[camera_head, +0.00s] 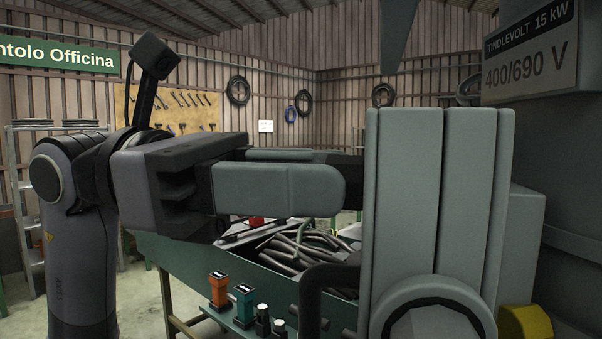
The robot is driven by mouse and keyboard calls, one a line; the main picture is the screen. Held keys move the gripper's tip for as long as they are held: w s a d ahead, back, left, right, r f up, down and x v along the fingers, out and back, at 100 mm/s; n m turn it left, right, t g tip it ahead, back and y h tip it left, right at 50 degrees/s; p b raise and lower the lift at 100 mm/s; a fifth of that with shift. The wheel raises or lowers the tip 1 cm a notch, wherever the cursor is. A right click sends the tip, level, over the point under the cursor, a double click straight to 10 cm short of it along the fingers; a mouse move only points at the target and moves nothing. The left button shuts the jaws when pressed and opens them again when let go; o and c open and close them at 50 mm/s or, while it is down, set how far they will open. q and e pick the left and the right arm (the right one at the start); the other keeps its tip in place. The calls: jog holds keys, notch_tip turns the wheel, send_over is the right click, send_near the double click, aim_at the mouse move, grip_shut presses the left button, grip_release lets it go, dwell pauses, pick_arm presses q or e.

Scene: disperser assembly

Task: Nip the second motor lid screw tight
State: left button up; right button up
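My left gripper (335,175) reaches in from the left, its grey-green fingers lying level. The near finger hides most of the gap, so I cannot tell whether it is open or shut. A dark piece (352,167) shows at the fingertips and stops at a grey-green ribbed housing (440,190); I cannot tell whether it is held. The motor (540,95), with a plate reading 15 kW and 400/690 V, fills the upper right. No lid screw is visible. My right gripper is not in view.
Below the gripper, a green bench (190,265) holds a tray of dark hoses (310,245). A dark bent pipe (312,300) rises beside the housing. A shelf (30,190) stands far left.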

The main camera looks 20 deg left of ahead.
pick_arm(q)
jog(key=shift+c, duration=0.9)
